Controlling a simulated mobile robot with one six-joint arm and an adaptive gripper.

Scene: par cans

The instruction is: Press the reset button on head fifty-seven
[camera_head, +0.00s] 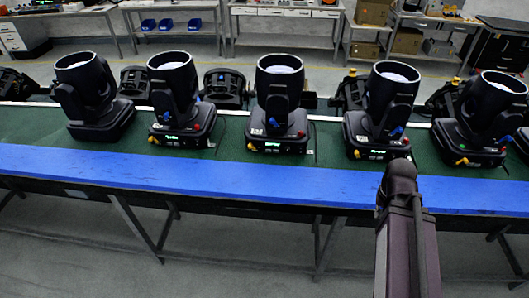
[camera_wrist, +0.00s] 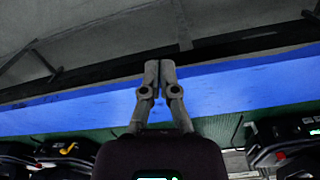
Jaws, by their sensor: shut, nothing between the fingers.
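Several black moving-head lights stand upright in a row on the green bench top: at far left (camera_head: 93,95), left of middle (camera_head: 175,95), middle (camera_head: 279,95), right of middle (camera_head: 385,105) and far right (camera_head: 485,115). Their bases carry small coloured knobs and lit displays. The number labels are too small to read, so I cannot tell which is head fifty-seven or which part is its reset button. In the wrist view my gripper (camera_wrist: 162,66) has its fingers together, empty, over the blue bench edge. Its fingers cannot be made out in the head view.
A blue strip (camera_head: 250,185) runs along the bench's front edge. Parts of two bases, left (camera_wrist: 65,150) and right (camera_wrist: 285,148), show low in the wrist view. More black lamps (camera_head: 222,88) stand behind the row. Workbenches (camera_head: 285,12) line the back.

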